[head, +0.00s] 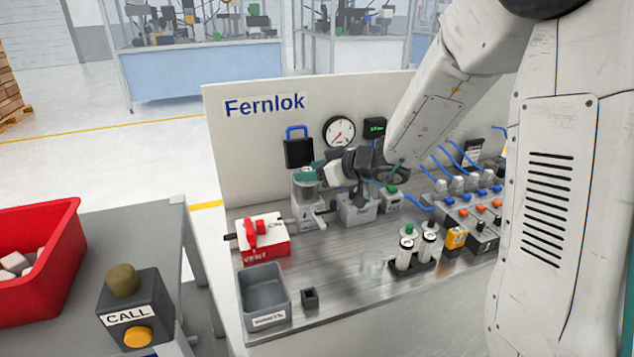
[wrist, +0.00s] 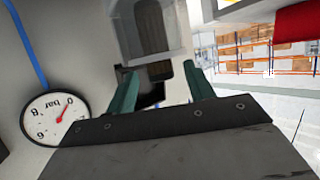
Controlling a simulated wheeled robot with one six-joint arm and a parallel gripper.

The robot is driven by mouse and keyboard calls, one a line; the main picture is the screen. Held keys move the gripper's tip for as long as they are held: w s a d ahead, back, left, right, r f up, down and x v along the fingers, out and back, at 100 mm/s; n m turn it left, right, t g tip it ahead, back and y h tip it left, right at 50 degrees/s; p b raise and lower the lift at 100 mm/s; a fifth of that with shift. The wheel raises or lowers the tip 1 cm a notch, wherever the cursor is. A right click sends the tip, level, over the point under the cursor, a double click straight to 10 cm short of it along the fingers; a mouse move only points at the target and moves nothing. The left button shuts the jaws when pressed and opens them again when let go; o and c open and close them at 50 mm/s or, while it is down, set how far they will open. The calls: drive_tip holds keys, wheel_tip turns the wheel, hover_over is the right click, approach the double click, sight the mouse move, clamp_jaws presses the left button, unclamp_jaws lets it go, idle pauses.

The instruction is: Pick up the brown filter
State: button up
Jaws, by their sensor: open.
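My gripper (wrist: 163,80) is open, with its two teal fingers apart in the wrist view. Beyond and between the fingertips is a clear-walled housing (wrist: 182,30) with a dark brownish cylinder (wrist: 150,27) inside, which looks like the brown filter. Whether the fingers touch anything is unclear. In the head view my gripper (head: 310,174) reaches left from the arm, at the top of the grey filter housing (head: 308,211) by the back panel. The filter itself is not clearly visible there, as the gripper covers the housing's upper part.
A pressure gauge (head: 339,132) and black padlock-like block (head: 298,152) are on the panel close behind. A red valve box (head: 264,240), grey bin (head: 264,293) and small dark square holder (head: 310,298) stand in front. Vials (head: 405,253), connectors and blue hoses crowd the right.

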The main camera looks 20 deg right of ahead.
drive_tip(key=c, duration=1)
drive_tip(key=shift+c, duration=0.2)
drive_tip(key=shift+r, duration=0.1)
